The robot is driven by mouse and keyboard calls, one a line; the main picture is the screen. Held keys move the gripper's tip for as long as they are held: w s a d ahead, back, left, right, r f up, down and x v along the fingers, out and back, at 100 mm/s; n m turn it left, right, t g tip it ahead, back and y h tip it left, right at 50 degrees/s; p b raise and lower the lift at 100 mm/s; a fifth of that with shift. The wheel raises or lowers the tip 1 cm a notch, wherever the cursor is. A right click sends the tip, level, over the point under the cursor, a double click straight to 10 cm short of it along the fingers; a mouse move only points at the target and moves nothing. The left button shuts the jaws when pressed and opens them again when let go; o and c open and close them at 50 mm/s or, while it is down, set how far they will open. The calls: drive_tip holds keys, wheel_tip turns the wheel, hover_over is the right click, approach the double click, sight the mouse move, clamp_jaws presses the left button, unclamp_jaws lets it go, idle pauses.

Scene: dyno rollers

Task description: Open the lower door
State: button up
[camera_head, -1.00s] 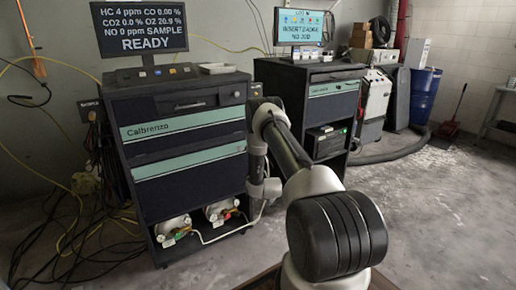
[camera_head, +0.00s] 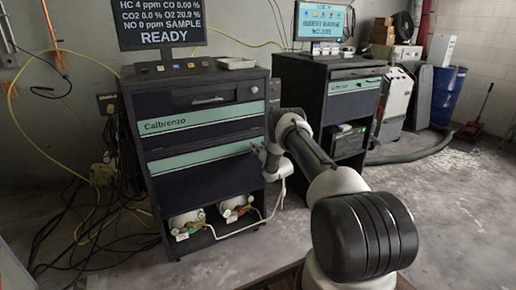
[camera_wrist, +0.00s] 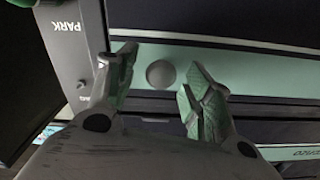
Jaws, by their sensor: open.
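The lower door (camera_head: 208,188) is a dark panel with a teal strip along its top, on the front of the Calbrenzo cabinet in the head view. It looks shut. In the wrist view, which is upside down, its strip carries a round grey knob (camera_wrist: 161,74). My gripper (camera_wrist: 158,76) is open, with one green-padded finger on each side of the knob and visible gaps between. I cannot tell how deep the fingers reach. In the head view my gripper (camera_head: 270,160) is at the strip's right end, its fingertips hard to make out.
The upper door's strip (camera_head: 200,120) lies above. An open bay below holds two round regulators (camera_head: 187,224) with a pale hose running right. A second cabinet (camera_head: 325,105) stands to the right. Cables (camera_head: 100,200) lie at left; the floor (camera_head: 450,210) at right is clear.

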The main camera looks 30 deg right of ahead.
drive_tip(key=shift+w, duration=0.25)
clamp_jaws()
